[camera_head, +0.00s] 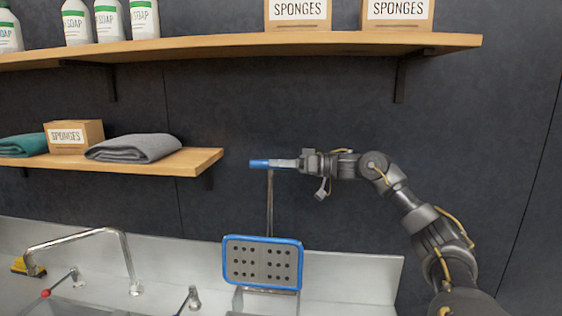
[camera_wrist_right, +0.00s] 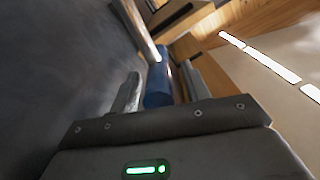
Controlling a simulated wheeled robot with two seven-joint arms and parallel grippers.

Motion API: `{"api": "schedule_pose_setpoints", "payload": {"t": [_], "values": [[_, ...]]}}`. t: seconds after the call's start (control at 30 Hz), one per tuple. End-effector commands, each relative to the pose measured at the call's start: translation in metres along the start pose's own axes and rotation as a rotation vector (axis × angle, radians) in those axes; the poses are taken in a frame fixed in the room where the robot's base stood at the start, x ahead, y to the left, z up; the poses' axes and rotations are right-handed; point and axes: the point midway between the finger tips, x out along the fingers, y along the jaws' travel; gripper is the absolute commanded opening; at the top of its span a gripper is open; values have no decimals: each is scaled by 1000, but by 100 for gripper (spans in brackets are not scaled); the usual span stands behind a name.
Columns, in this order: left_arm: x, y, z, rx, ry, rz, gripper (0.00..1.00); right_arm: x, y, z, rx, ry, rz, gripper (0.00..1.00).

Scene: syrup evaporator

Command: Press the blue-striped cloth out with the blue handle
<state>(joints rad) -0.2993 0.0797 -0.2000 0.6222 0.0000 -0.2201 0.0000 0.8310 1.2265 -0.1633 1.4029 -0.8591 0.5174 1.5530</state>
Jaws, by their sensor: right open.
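The blue handle (camera_head: 258,163) is at the top of a thin upright metal lever (camera_head: 270,205). Below it is a press plate (camera_head: 262,262) with a blue rim and rows of dark holes. My right gripper (camera_head: 276,163) is level with the handle, its fingers reaching it from the right. In the right wrist view the blue handle (camera_wrist_right: 158,86) lies between the two open fingers (camera_wrist_right: 160,74); whether they touch it cannot be told. The blue-striped cloth is not visible. My left gripper is not in view.
A faucet (camera_head: 122,240) and sink stand at lower left. A lower shelf (camera_head: 190,162) holds a grey folded cloth (camera_head: 135,148), a teal cloth (camera_head: 22,147) and a sponge box (camera_head: 74,136). An upper shelf (camera_head: 230,42) runs above. The dark wall right of my arm is bare.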

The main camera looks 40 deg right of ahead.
Motion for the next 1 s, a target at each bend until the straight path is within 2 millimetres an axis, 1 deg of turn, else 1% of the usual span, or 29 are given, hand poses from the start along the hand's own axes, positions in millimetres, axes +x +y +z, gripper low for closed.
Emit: {"api": "schedule_pose_setpoints", "payload": {"t": [0.17, 0.5, 0.53, 0.73, 0.83, 0.93, 1.0], "values": [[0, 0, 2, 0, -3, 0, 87, 0, 0, 0, 0, 0, 0, 47], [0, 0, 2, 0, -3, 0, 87, 0, 0, 0, 0, 0, 0, 2], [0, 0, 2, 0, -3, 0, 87, 0, 0, 0, 0, 0, 0, 0], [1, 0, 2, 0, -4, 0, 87, 0, 0, 1, -2, 0, 0, 0], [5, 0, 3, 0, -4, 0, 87, 1, -4, 3, -14, 0, 0, 0], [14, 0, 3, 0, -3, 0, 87, 2, -13, 7, -41, -1, -2, 0], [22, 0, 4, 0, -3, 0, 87, 4, -23, 12, -71, -2, -2, 0]]}}
